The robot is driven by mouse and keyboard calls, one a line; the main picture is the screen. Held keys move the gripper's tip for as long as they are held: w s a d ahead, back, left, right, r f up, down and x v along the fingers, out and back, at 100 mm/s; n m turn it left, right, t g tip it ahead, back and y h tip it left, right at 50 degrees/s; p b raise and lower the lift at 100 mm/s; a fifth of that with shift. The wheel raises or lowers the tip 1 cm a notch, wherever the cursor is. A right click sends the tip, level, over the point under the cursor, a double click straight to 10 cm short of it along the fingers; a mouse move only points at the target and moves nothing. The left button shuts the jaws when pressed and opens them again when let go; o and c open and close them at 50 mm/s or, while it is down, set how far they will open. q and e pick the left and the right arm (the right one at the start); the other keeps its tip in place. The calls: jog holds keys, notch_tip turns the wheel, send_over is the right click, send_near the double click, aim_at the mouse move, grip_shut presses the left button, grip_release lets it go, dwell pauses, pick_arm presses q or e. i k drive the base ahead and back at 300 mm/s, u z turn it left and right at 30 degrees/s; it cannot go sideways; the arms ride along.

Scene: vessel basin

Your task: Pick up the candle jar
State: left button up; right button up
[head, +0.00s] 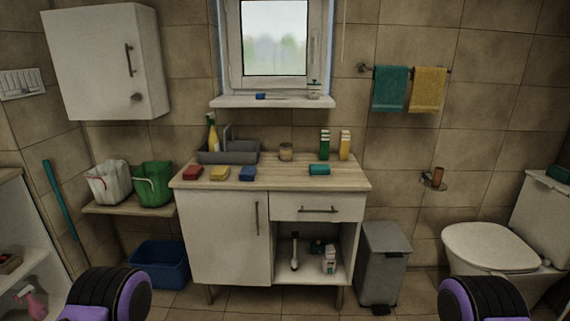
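Only black and purple parts of my two arms show at the bottom left and bottom right edges. Neither gripper is in view, and nothing touches the jar.
The counter in front of the jar is clear. A grey bin (383,262) stands right.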

aim_at(285, 155)
jog(key=z, duration=0.95)
jog(key=i, duration=1.35)
jog(key=u, duration=0.9)
